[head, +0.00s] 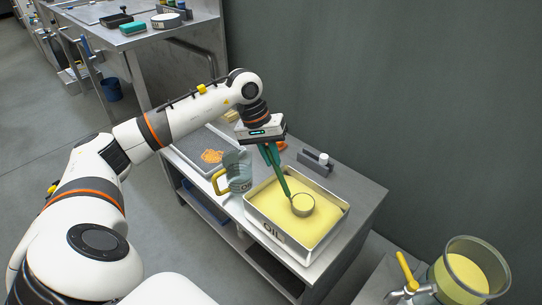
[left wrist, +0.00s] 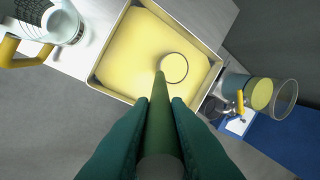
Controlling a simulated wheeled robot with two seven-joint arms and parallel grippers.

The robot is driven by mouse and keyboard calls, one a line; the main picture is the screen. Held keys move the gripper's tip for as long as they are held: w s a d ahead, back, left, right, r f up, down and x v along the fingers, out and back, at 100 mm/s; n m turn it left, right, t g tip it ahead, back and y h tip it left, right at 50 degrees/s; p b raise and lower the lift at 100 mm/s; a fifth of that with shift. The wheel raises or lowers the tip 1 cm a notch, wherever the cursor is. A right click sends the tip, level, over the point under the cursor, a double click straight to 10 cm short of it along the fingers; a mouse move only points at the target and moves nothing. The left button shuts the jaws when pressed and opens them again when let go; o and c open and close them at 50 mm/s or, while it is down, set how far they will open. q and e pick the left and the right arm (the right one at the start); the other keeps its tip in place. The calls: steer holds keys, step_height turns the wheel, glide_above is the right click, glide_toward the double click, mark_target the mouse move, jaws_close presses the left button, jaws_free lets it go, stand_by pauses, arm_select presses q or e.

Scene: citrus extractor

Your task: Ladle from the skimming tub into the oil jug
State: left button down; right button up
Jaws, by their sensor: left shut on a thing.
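The skimming tub (head: 290,245) is a pale metal rectangular tub labelled OIL, holding yellow liquid; it also shows in the left wrist view (left wrist: 113,92). My left gripper (head: 268,150) is above the tub, shut on the green handle of the ladle (head: 284,181). The ladle's round bowl is at the yellow surface, right of the tub's middle, with yellow inside its rim; how deep it sits I cannot tell. The oil jug (head: 238,171), clear with a yellow handle, stands upright left of the tub; the left wrist view shows it at the upper left (left wrist: 66,28). My right gripper is out of view.
A grey tray (head: 195,150) with orange bits lies behind the jug. A small grey block-like device (head: 316,160) sits behind the tub. A large container of yellow liquid (head: 465,275) with a yellow-levered tap stands at lower right. A dark wall (head: 340,80) rises behind the table.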

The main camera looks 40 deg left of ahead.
arm_select(q)
steer(key=shift+r, duration=0.4)
steer(key=shift+r+p, duration=0.35)
steer(key=shift+p, duration=0.05)
steer(key=shift+r+p, duration=0.45)
steer(key=shift+r, duration=0.25)
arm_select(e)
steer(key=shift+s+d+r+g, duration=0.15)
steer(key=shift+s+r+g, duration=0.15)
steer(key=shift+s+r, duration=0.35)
arm_select(q)
steer(key=shift+r, duration=0.15)
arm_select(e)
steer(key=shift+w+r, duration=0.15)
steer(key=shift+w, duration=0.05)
